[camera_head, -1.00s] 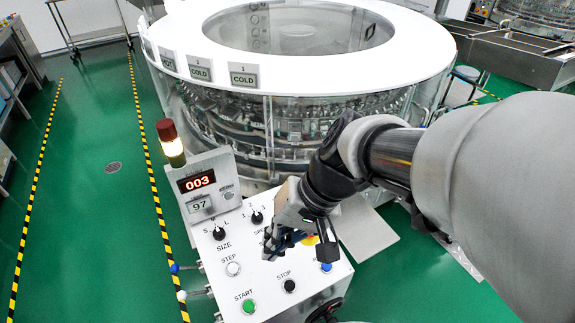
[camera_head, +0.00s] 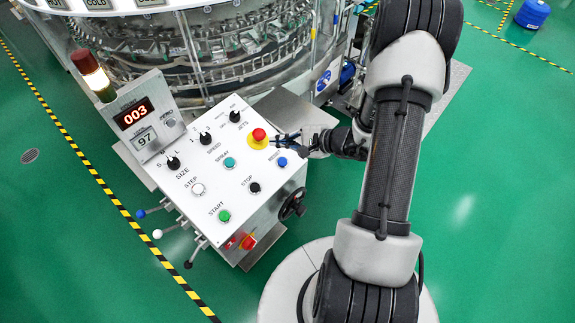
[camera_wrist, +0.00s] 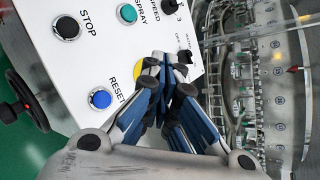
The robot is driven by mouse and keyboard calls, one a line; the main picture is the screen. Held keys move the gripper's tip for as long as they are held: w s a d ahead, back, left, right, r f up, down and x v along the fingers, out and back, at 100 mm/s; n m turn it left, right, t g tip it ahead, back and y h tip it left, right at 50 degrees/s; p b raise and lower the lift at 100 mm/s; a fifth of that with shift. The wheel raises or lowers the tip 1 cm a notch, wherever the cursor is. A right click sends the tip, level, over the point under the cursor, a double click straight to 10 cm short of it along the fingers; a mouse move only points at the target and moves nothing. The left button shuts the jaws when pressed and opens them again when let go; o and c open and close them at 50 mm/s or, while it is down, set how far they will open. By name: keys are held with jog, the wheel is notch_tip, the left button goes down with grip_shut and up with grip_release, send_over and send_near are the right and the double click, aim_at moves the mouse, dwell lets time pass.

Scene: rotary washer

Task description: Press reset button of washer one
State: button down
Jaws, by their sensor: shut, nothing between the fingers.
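The washer's control panel (camera_head: 200,205) is a white slanted box. Its blue RESET button (camera_head: 282,161) sits at the panel's right edge, right of the black STOP button. In the wrist view the blue RESET button (camera_wrist: 100,99) is clear, with its label beside it. My gripper (camera_head: 287,139) is shut and empty, above the panel's right edge, between the red emergency knob and the RESET button. In the wrist view my gripper (camera_wrist: 168,75) lies to the right of the RESET button, apart from it in the picture, and partly hides the yellow base of the red knob.
The red knob on its yellow base (camera_head: 258,136) is close to my gripper. The green START button (camera_head: 224,215), teal SPRAY button (camera_head: 229,162) and black STOP button (camera_head: 254,187) lie nearby. A black handwheel (camera_head: 292,205) juts from the panel's side. The washer drum (camera_head: 190,50) stands behind.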

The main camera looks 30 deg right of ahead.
aim_at(284, 165)
jog(key=d+f, duration=0.1)
jog(key=s+d+f+m, duration=0.1)
jog(key=f, duration=0.1)
jog(key=shift+d+m+h, duration=0.15)
jog(key=shift+m+h, duration=0.15)
jog(key=shift+h, duration=0.1)
jog(key=f+b, duration=0.2)
jog(key=w+f+b, duration=0.1)
jog(key=f+b, duration=0.1)
jog(key=f, duration=0.1)
jog(key=w+f+b, duration=0.1)
jog(key=f+b, duration=0.1)
jog(key=f, duration=0.1)
jog(key=shift+w+a+f, duration=0.1)
jog(key=shift+a+f, duration=0.15)
jog(key=shift+a, duration=0.15)
jog(key=shift+f+b, duration=0.1)
jog(key=shift+b, duration=0.2)
dwell(0.8)
jog(key=shift+f+b, duration=0.3)
jog(key=shift+b, duration=0.15)
jog(key=shift+w+f, duration=0.15)
jog(key=shift+f, duration=0.25)
dwell(0.6)
jog(key=shift+r, duration=0.1)
jog(key=shift+s+r+p, duration=0.2)
jog(key=shift+r+p, duration=0.15)
jog(key=shift+r, duration=0.4)
